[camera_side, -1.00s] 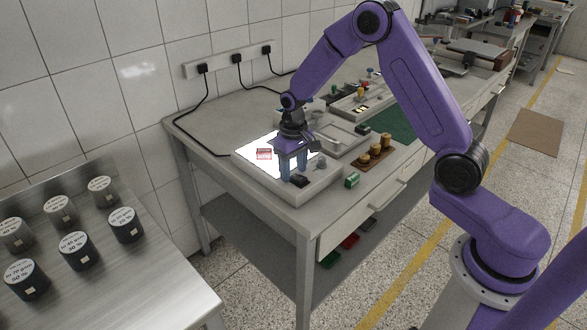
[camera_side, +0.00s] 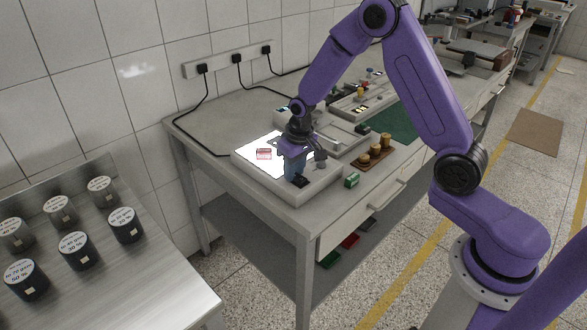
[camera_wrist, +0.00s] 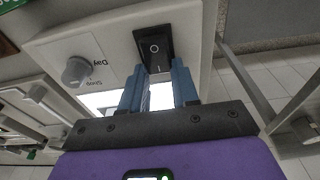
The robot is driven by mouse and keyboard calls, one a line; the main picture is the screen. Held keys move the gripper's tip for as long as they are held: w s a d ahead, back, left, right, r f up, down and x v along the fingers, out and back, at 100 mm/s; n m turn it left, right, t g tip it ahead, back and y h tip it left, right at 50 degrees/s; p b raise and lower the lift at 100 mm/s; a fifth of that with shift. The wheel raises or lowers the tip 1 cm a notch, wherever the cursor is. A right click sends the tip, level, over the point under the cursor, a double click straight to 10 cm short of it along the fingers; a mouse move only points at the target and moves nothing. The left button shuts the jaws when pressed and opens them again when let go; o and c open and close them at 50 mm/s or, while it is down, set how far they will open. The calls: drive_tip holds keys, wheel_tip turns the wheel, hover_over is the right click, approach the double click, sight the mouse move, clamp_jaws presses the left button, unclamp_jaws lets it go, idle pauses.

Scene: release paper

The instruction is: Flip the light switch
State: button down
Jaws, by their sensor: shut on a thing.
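The light switch (camera_side: 300,183) is a black rocker at the near corner of the white light box (camera_side: 318,188). In the wrist view, the switch (camera_wrist: 153,47) shows a round mark and lies at the fingertips. My gripper (camera_side: 295,174) points down at the switch. In the wrist view, the blue fingertips (camera_wrist: 158,66) sit at either side of the switch's near end, shut on it. The exact contact is partly hidden by the fingers. The box's panel (camera_side: 248,150) glows bright white.
A small red item (camera_side: 264,154) lies on the lit panel. A grey knob (camera_wrist: 75,71) is beside the switch. A green block (camera_side: 351,181) and a brown board (camera_side: 368,163) with brass pieces are to the right. Several black-sided jars (camera_side: 78,250) stand on the left table.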

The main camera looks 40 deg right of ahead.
drive_tip(key=shift+s+d+t, duration=0.1)
drive_tip(key=shift+t, duration=0.9)
drive_tip(key=shift+r, duration=0.1)
drive_tip(key=shift+s+r+t, duration=0.1)
drive_tip(key=shift+s+t, duration=0.1)
drive_tip(key=shift+t, duration=0.3)
drive_tip(key=c, duration=0.8)
unclamp_jaws()
drive_tip(key=shift+c, duration=0.2)
drive_tip(key=shift+s+r, duration=0.1)
drive_tip(key=v, duration=1.7)
drive_tip(key=shift+s, duration=0.1)
